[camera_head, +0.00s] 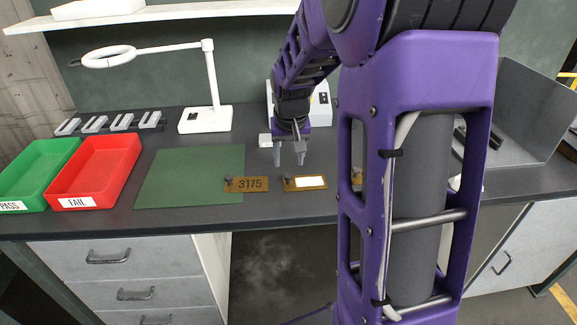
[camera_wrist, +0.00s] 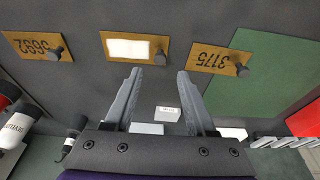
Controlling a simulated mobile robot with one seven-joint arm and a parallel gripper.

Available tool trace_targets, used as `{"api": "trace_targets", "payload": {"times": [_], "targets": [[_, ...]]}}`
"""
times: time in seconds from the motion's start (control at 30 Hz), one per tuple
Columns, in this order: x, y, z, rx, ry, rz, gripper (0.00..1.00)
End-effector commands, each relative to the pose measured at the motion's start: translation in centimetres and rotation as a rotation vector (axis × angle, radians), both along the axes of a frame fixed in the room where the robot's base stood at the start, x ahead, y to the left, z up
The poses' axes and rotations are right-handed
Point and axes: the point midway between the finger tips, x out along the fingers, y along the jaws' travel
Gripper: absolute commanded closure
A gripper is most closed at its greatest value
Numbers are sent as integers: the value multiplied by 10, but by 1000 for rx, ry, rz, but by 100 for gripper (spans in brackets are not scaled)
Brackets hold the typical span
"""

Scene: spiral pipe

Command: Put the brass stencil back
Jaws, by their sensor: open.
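A brass stencil marked 3175 (camera_head: 254,185) lies at the front right corner of the green mat, with a dark knob at its left end. It also shows in the wrist view (camera_wrist: 205,57). A brass plate with a white rectangle (camera_head: 290,185) lies to its right; in the wrist view (camera_wrist: 115,36) it is in the middle. Another numbered brass stencil (camera_wrist: 20,40) is at the left of the wrist view; in the head view my arm mostly hides it. My gripper (camera_head: 289,163) is open and empty, above the bench behind the plates. Its fingers show in the wrist view (camera_wrist: 157,76).
A red FAIL tray (camera_head: 104,172) and a green PASS tray (camera_head: 37,172) stand left. A white lamp (camera_head: 213,85) stands behind the mat. A white device (camera_head: 321,104) is behind my gripper. A grey angled panel (camera_head: 522,105) is right.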

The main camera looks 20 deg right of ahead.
Motion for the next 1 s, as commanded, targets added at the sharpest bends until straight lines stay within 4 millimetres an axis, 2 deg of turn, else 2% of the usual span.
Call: {"api": "trace_targets", "payload": {"times": [0.03,0.1,0.3,0.87,1.0], "targets": [[-2,1,14,-1,-4,0,44],[-6,2,27,-1,-3,1,44],[-13,4,50,-1,-1,1,44],[-14,4,54,0,0,1,44],[-2,2,68,-45,-36,45,44]]}}
